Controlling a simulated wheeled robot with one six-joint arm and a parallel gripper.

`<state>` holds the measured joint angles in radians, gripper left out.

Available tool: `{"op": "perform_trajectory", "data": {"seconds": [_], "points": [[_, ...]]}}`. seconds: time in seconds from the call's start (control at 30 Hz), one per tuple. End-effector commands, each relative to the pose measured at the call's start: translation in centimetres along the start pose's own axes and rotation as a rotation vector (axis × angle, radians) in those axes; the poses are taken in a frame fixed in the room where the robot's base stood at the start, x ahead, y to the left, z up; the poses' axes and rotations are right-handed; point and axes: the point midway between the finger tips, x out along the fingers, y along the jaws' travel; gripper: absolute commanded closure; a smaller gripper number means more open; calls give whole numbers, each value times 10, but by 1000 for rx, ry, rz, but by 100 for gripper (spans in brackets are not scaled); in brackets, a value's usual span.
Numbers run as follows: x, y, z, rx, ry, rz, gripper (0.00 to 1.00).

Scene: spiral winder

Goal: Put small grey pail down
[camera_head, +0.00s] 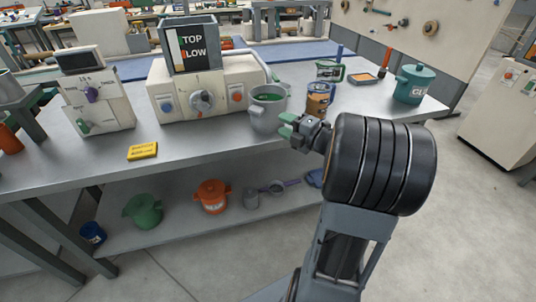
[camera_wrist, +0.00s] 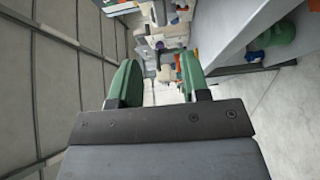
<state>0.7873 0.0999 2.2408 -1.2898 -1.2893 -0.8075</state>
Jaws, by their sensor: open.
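The small grey pail (camera_head: 266,119) stands upright on the grey workbench top (camera_head: 190,160), in front of the right end of the winder machine. Green contents show inside its rim. My gripper (camera_head: 287,124) is just to the right of the pail, with its green fingertips close to the pail's side; I cannot tell whether they touch it. In the wrist view my gripper (camera_wrist: 158,78) shows two green fingers spread apart with nothing clearly held between them. I cannot make out the pail in the wrist view.
A brown-and-blue can (camera_head: 317,100), a green-handled jug (camera_head: 329,71) and a teal lidded pot (camera_head: 414,84) stand right of the pail. A yellow block (camera_head: 142,151) lies near the front edge. Green (camera_head: 143,211) and orange (camera_head: 212,196) pails sit on the lower shelf.

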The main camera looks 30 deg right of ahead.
Motion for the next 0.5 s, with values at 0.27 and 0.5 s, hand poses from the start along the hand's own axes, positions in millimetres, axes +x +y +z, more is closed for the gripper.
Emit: {"op": "perform_trajectory", "data": {"seconds": [0.27, 0.5], "points": [[26, 6, 4, 197, -297, -88, 58], [14, -16, -30, 728, -766, -223, 58]]}}
